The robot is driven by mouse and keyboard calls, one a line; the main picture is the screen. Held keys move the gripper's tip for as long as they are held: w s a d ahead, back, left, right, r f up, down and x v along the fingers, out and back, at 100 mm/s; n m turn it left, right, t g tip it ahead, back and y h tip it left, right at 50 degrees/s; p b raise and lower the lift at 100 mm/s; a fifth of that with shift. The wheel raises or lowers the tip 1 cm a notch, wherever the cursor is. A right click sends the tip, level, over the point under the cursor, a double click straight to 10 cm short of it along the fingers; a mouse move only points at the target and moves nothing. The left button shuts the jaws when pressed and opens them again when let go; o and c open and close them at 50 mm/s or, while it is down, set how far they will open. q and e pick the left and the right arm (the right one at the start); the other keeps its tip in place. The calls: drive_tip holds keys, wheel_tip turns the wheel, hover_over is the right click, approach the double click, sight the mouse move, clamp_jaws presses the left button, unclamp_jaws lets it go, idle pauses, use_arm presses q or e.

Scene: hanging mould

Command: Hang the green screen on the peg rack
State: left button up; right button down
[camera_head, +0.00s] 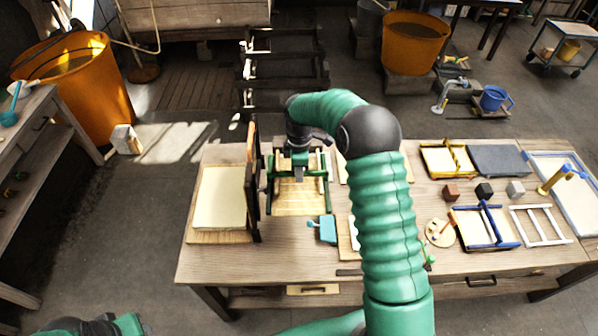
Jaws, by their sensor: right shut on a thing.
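The green screen (300,199), a green frame with a pale yellowish mesh panel, is on the left part of the wooden table. My right gripper (299,172) is shut on its far, upper edge. I cannot tell whether the screen touches the tabletop. A dark upright wooden board (252,190), seen nearly edge-on just left of the screen, appears to be the peg rack. Its pegs are hard to make out, and I see no clear gap between it and the screen. Part of my left arm shows at the bottom left, but its gripper is out of frame.
A cream sheet stack (221,198) lies left of the rack. A blue frame (484,228), a white frame (541,225) and small blocks are farther right. My right arm hides the table's middle.

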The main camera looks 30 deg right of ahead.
drive_tip(key=shift+f, duration=0.35)
drive_tip(key=c, duration=1.4)
unclamp_jaws()
drive_tip(key=shift+r+b, duration=0.4)
wheel_tip(320, 180, up, 16)
drive_tip(key=b, duration=0.3)
drive_tip(key=shift+f, duration=0.1)
